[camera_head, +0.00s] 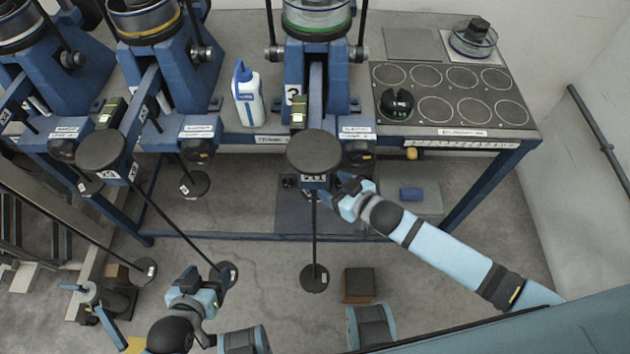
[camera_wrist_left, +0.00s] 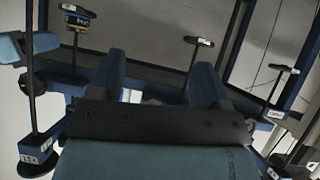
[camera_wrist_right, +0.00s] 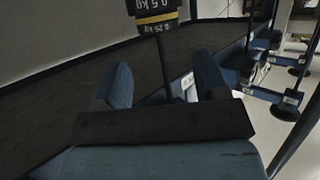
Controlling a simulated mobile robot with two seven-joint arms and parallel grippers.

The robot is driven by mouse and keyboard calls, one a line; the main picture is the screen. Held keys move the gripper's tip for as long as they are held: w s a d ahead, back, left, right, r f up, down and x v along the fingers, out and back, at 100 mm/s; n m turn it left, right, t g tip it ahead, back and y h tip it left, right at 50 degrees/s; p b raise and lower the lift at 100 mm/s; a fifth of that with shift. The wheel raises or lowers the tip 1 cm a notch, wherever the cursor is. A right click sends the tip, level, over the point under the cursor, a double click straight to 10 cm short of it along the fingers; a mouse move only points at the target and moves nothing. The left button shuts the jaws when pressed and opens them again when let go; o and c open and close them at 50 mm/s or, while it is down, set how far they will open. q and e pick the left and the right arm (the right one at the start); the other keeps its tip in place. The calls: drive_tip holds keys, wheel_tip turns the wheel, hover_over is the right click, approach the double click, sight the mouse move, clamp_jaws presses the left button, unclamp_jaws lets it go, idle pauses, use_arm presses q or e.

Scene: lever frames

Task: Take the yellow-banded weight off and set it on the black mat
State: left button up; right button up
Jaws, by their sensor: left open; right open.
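In the head view, my right gripper (camera_head: 346,194) is beside the end of lever 3, and I cannot make out the yellow band. My left gripper (camera_head: 195,285) is open and empty, low at the left. The black mat (camera_head: 385,128) with white circles lies on the right of the table.
A green-marked black weight (camera_head: 397,103) stands on the mat's left side; other circles are free. A clear dish (camera_head: 473,42) with a dark piece is behind. A white bottle (camera_head: 247,98) stands left of lever 3. Hanging rods with discs (camera_head: 228,273) occupy the space before the table.

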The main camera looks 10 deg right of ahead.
drive_tip(key=w+a+f+b, duration=0.2)
drive_tip(key=w+f+b, duration=0.1)
drive_tip(key=w, duration=0.1)
drive_tip(key=shift+w+a+f, duration=0.1)
drive_tip(key=shift+a+f, duration=0.2)
drive_tip(key=shift+a, duration=0.1)
drive_tip(key=shift+x, duration=0.8)
drive_tip(key=c, duration=0.5)
drive_tip(key=o, duration=0.6)
